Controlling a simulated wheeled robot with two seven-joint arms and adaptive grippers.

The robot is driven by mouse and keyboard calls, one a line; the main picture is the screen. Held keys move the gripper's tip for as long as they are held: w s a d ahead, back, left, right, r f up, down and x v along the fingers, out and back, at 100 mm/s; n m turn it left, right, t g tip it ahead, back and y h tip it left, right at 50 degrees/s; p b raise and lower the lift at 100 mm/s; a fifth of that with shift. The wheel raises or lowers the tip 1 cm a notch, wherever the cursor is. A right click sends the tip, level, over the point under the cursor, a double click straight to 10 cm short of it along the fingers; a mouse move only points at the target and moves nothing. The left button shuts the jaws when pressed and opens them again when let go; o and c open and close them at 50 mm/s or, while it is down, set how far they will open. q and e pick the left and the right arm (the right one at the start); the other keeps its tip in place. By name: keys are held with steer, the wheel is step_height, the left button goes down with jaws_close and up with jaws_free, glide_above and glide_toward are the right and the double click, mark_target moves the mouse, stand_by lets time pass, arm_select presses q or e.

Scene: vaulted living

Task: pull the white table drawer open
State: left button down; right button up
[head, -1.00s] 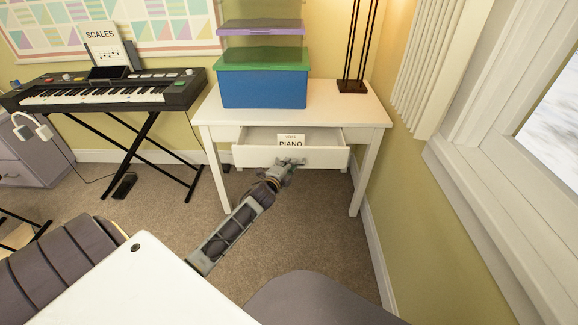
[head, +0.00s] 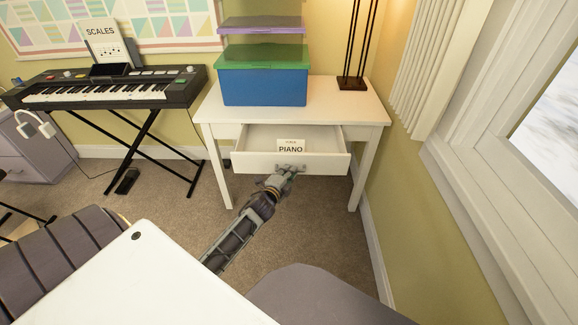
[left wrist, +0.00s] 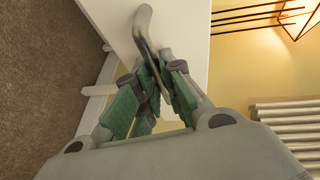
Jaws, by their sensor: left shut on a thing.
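The white table (head: 350,107) stands against the back wall, in the middle of the head view. Its drawer (head: 245,161) is pulled partly out, and a booklet marked PIANO (head: 291,147) lies inside. My left gripper (head: 289,169) is at the front of the drawer, over its handle. In the left wrist view, the fingers of my left gripper (left wrist: 151,85) are closed around the metal bar handle (left wrist: 146,40) on the white drawer front. My right gripper does not show.
A blue box with a green lid (head: 262,82) and a lamp (head: 352,82) stand on the table. A keyboard (head: 105,90) on a crossed stand is to the left. A white surface (head: 140,285) and a grey seat (head: 320,298) are in the foreground.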

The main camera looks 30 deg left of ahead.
arm_select(q)
steer(key=shift+s+d, duration=0.2)
steer(key=shift+s, duration=0.15)
steer(key=c, duration=1.5)
jaws_free()
steer(key=shift+s, duration=0.1)
steer(key=v, duration=1.1)
steer(key=shift+s+r, duration=0.1)
steer(key=shift+s, duration=0.25)
